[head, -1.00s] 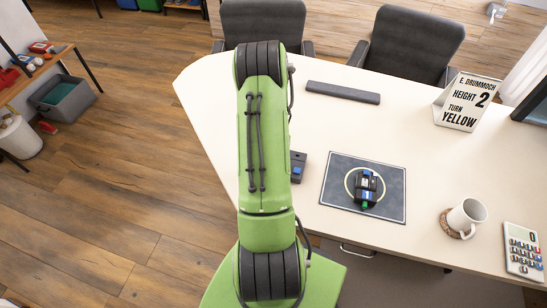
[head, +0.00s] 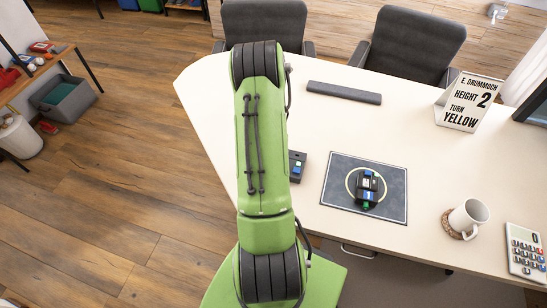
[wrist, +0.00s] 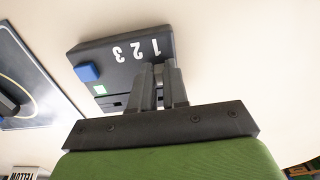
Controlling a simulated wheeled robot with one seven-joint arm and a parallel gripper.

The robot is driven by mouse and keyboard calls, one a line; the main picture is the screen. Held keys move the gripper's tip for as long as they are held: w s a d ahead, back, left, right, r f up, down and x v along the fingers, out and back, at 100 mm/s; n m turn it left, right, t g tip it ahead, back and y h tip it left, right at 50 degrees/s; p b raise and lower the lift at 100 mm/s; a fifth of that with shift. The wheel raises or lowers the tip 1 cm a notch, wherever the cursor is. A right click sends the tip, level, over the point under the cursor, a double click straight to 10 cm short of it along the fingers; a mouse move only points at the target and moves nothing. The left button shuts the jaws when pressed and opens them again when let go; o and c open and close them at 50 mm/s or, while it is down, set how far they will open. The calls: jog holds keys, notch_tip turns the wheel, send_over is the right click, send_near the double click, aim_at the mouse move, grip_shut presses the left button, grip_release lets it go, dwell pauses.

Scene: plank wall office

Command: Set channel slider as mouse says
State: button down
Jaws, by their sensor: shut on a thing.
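The slider box (wrist: 120,52) is dark, with white digits 1, 2, 3, a blue block, a pale green square and a slot. In the head view the box (head: 298,167) is partly hidden behind my arm. My gripper (wrist: 160,75) is at the slot's end by the digit 1, its fingers shut on a small part that they hide, seemingly the slider knob. The head view hides my gripper behind the arm. A small dark object (head: 367,188) with blue, white and green parts lies on the dark mat (head: 336,193). I cannot tell whether it is the mouse.
A sign (head: 463,119) reads "E. DRUMMOCH HEIGHT 2 TURN YELLOW". A mug (head: 468,217) stands on a coaster, near a calculator (head: 525,250). A dark bar (head: 343,93) lies at the back. Chairs stand behind the desk (head: 260,165); its middle is mostly clear.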

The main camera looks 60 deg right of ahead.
jog(key=c, duration=1.1)
grip_release()
notch_tip(320, 180, up, 16)
jog(key=shift+f+p, duration=0.1)
jog(key=shift+p, duration=1.1)
